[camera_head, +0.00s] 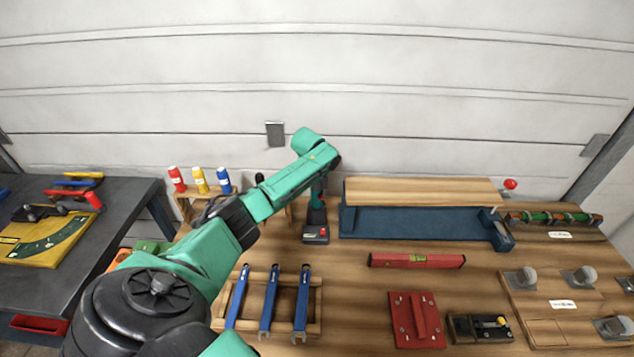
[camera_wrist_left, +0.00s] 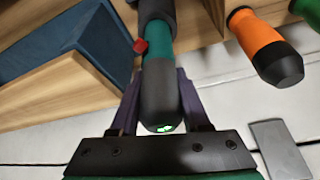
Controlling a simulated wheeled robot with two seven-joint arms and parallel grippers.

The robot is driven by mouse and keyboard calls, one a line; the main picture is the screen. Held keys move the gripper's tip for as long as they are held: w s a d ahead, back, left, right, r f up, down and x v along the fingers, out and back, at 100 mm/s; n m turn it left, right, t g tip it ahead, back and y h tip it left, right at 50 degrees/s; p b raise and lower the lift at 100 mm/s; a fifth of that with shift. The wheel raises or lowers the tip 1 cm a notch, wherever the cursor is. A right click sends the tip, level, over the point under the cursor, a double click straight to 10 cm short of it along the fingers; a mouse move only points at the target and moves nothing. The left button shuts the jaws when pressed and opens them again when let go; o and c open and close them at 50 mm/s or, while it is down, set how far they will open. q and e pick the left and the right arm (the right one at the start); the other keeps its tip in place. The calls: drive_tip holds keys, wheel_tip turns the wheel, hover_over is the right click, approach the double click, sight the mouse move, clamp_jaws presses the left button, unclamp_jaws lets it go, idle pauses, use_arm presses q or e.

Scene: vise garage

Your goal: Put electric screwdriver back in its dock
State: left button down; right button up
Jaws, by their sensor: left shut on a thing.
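The electric screwdriver (camera_wrist_left: 160,75), dark grey and teal with a rounded end and a small green light, sits between the two fingers of my left gripper (camera_wrist_left: 160,90) in the wrist view. The fingers are shut on its body. In the head view the screwdriver (camera_head: 317,204) is upright below my left wrist, its lower end at or just over the small dark dock (camera_head: 316,235) with a red button. I cannot tell whether it is seated in the dock. The left fingers are mostly hidden by my arm there. My right gripper is not in view.
The blue vise (camera_head: 420,222) with a wooden board stands close right of the dock. A wooden rack with red, yellow and blue bottles (camera_head: 200,181) is left. Orange (camera_wrist_left: 265,45) and green handles are close in the wrist view. A red level (camera_head: 417,260) lies in front.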

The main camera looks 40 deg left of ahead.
use_arm(q)
drive_tip(key=shift+s+d+f, duration=0.15)
drive_tip(key=shift+s+f, duration=0.1)
drive_tip(key=shift+f, duration=0.2)
drive_tip(key=shift+s+f, duration=0.1)
drive_tip(key=c, duration=0.5)
unclamp_jaws()
drive_tip(key=shift+c, duration=0.2)
drive_tip(key=shift+o, duration=1.3)
drive_tip(key=shift+f, duration=0.1)
drive_tip(key=shift+w, duration=0.4)
drive_tip(key=shift+o, duration=1.4)
drive_tip(key=shift+s+r, duration=0.15)
drive_tip(key=shift+r, duration=0.05)
